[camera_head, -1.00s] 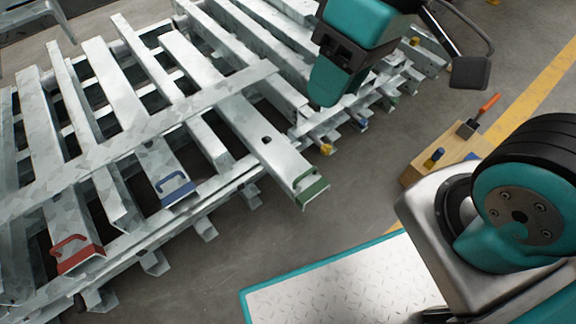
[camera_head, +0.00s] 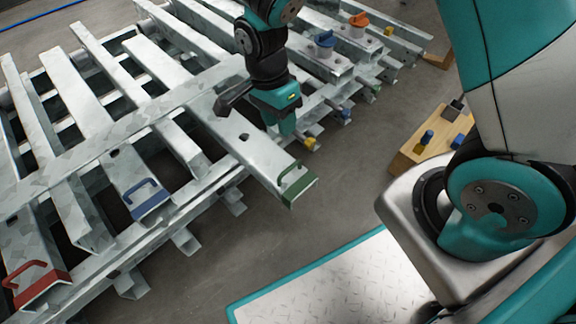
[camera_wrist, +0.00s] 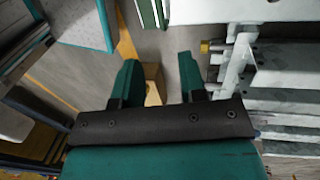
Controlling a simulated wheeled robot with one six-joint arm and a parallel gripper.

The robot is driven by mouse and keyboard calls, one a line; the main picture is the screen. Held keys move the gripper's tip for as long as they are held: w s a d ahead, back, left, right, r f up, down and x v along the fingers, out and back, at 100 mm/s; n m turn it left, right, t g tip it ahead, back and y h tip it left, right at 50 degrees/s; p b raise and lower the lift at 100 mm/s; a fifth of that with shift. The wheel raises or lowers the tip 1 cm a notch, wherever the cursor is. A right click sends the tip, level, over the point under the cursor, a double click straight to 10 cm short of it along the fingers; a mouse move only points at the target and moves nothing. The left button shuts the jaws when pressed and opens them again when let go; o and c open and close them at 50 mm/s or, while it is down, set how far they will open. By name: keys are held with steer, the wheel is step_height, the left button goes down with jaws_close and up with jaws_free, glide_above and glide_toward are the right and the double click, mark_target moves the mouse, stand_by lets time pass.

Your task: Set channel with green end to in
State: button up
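The channel with the green end (camera_head: 265,155) is a galvanised bar in the head view. Its green end cap with a handle (camera_head: 297,183) sticks out farther than the blue and red ends. A dark hole shows in its top face. My gripper (camera_head: 283,128) hangs near its right side, behind the green end, apart from the handle. In the wrist view my gripper (camera_wrist: 158,68) is open, its two teal fingers apart with nothing held between them. A green edge (camera_wrist: 158,14) at the top of the wrist view looks like the green end, mostly cut off.
A blue-ended channel (camera_head: 147,198) and a red-ended channel (camera_head: 40,284) lie to the left in the frame. Orange (camera_head: 358,22) and blue (camera_head: 326,42) knobs stand on channels behind. A wooden block (camera_head: 408,155) with blue pegs is at right. Floor before the green end is clear.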

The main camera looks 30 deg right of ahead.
mark_target(289, 167)
steer(key=f+b, duration=0.2)
steer(key=f, duration=0.2)
steer(key=s+f+b, duration=0.1)
steer(key=f+b, duration=0.1)
steer(key=f, duration=0.2)
steer(key=s+f+b, duration=0.1)
steer(key=f+b, duration=0.1)
steer(key=f, duration=0.3)
steer(key=shift+s+d+b, duration=0.25)
steer(key=shift+d+b, duration=0.1)
steer(key=shift+d, duration=0.05)
steer(key=shift+r, duration=0.1)
jaws_close()
